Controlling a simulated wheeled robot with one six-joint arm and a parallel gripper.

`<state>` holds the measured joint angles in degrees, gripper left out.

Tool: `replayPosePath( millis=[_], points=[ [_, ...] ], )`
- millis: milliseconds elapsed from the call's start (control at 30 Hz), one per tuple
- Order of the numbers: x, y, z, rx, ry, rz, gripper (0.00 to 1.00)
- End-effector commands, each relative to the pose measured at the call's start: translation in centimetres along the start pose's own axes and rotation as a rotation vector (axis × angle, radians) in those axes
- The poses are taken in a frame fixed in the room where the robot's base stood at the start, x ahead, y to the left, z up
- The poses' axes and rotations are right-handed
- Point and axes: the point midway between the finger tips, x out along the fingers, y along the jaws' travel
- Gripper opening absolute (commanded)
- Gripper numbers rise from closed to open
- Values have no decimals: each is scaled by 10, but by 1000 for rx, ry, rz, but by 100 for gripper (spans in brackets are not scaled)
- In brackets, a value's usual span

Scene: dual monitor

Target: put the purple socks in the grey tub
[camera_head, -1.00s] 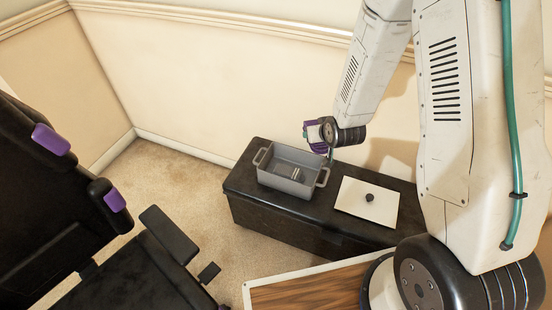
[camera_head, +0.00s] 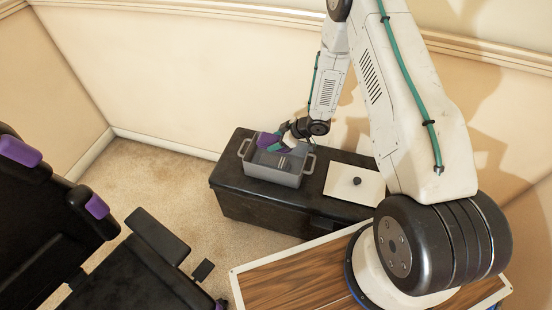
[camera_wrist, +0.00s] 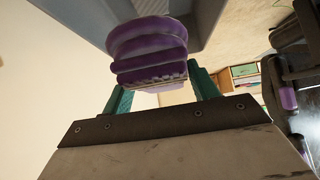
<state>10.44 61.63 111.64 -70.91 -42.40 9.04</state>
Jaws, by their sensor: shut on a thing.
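The purple socks (camera_wrist: 148,50) are a folded bundle held between the two green fingers of my gripper (camera_wrist: 160,88) in the wrist view. In the head view the socks (camera_head: 267,140) are at the grey tub (camera_head: 272,173), over its opening near the back rim. My gripper (camera_head: 280,140) is shut on them from the upper right. The tub stands on a black chest and has a handle at each end. A grey surface, likely the tub, lies close beyond the socks in the wrist view. The tub's inside is partly hidden by the gripper and socks.
The black chest (camera_head: 255,208) stands against the wall. A white lid-like panel with a dark knob (camera_head: 354,183) lies on it right of the tub. A wood-topped surface (camera_head: 290,285) is in front. A black and purple chair (camera_head: 110,255) stands at left.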

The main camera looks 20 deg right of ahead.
Motion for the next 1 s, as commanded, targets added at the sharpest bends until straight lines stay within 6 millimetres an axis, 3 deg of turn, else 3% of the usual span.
replayPosePath(
  millis=[133,600,1000],
  points=[
    [21,-2,20,1,-1,-4,33],
    [58,-2,57,0,-1,-1,33],
    [63,-1,61,0,-1,-1,33]
  ],
)
